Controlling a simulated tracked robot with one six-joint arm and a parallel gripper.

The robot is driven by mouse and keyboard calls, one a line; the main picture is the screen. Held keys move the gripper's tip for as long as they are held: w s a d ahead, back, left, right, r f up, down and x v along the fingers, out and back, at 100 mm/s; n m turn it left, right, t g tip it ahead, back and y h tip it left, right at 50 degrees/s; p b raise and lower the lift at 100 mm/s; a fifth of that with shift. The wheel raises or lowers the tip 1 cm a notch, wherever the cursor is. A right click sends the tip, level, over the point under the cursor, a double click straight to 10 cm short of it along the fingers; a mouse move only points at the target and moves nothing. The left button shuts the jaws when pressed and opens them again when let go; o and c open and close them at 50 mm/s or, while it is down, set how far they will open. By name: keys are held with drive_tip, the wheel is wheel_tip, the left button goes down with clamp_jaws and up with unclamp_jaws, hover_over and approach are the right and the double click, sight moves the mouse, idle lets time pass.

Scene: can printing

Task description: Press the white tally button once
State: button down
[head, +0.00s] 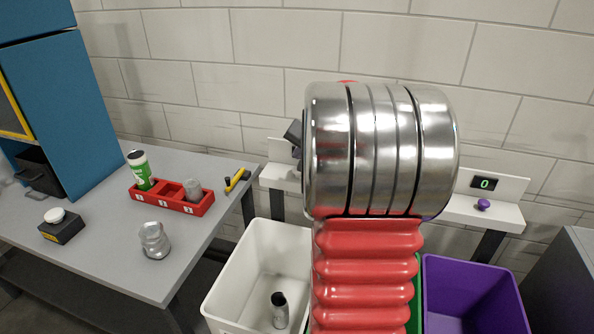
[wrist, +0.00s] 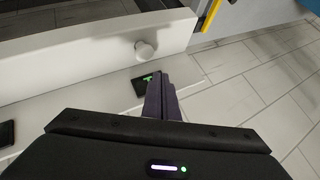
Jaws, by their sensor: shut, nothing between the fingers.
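The white tally button (wrist: 145,48) is a round white knob on a white ledge in the wrist view. A small dark display (wrist: 147,84) with green marks lies near it, partly covered by my fingers; its number cannot be read. My gripper (wrist: 160,82) is shut and empty, its fingertips over the display's edge. In the picture the tips are just below the button, with a gap between; the depth of that gap is unclear. In the head view my arm blocks the middle, and I cannot make out the white button on the left ledge (head: 272,176).
A purple button (head: 483,204) sits under a display (head: 485,183) reading 0. Below are a white bin (head: 225,290) with a can inside and a purple bin (head: 505,285). The grey table (head: 110,265) holds a red rack (head: 172,203), cans and a white-topped black box (head: 62,228).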

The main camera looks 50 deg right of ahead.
drive_tip(key=shift+r, duration=1.5)
drive_tip(key=shift+a+f, duration=0.1)
drive_tip(key=shift+a, duration=0.05)
drive_tip(key=s+a+f+n+g+y, duration=0.15)
drive_tip(key=s+a, duration=0.25)
drive_tip(key=a, duration=0.4)
drive_tip(key=s+a+f+n+g+y, duration=0.1)
drive_tip(key=s+a+f+n, duration=0.15)
drive_tip(key=a, duration=0.55)
drive_tip(key=s+a+f+n+g+y, duration=0.1)
drive_tip(key=s+a+n, duration=0.2)
drive_tip(key=s+a, duration=0.35)
drive_tip(key=s+a+r+n, duration=0.2)
drive_tip(key=s+a+n, duration=0.1)
drive_tip(key=a, duration=0.7)
drive_tip(key=s+a+r+n, duration=0.2)
drive_tip(key=s+a+n, duration=0.2)
drive_tip(key=a, duration=0.6)
drive_tip(key=shift+s+a+t+y, duration=0.35)
drive_tip(key=shift+s+a+t, duration=0.05)
drive_tip(key=shift+s+t, duration=0.1)
